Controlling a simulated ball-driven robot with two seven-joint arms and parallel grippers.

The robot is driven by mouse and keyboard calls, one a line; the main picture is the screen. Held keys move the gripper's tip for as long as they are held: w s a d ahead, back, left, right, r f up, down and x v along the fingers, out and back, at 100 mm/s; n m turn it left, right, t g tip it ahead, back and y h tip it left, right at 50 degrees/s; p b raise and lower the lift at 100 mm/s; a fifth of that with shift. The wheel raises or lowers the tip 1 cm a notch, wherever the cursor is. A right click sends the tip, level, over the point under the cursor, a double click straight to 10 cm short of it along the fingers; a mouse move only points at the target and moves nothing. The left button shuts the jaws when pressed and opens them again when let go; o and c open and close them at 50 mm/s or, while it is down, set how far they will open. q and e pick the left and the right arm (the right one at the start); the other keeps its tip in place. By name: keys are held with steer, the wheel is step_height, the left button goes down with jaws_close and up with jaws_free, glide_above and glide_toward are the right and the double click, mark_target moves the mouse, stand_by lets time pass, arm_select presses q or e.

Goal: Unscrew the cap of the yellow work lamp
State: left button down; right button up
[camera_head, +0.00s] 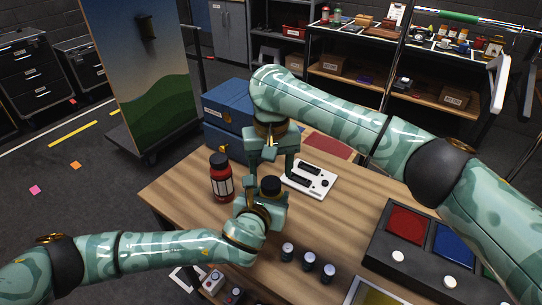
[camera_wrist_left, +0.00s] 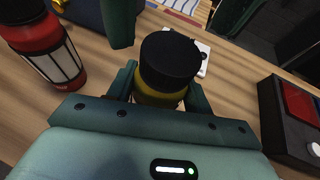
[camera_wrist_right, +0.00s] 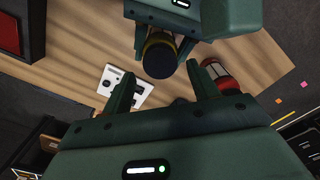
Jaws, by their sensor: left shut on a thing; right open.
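The yellow work lamp (camera_wrist_left: 158,98) stands upright between my left gripper's fingers, with its black cap (camera_wrist_left: 170,58) on top. In the head view the cap (camera_head: 270,186) shows above my left gripper (camera_head: 262,208), which is shut on the lamp's body. My right gripper (camera_head: 272,165) is open and points down, just behind and above the lamp. In the right wrist view the cap (camera_wrist_right: 159,58) lies ahead of and between the open fingers of my right gripper (camera_wrist_right: 158,92), apart from them. Most of the yellow body is hidden by my left gripper.
A red bottle-like lamp (camera_head: 221,178) with a black cap stands to the left. A white panel (camera_head: 310,180) lies behind. Several small dark cylinders (camera_head: 308,262) stand at the front. A dark console (camera_head: 385,250) with coloured pads is at the right. A blue case (camera_head: 228,108) is at the back.

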mark_target(271, 182)
steer(key=shift+f, duration=1.55)
steer(key=c, duration=1)
steer(key=n, duration=0.3)
steer(key=o, duration=1.1)
steer(key=shift+r, duration=0.15)
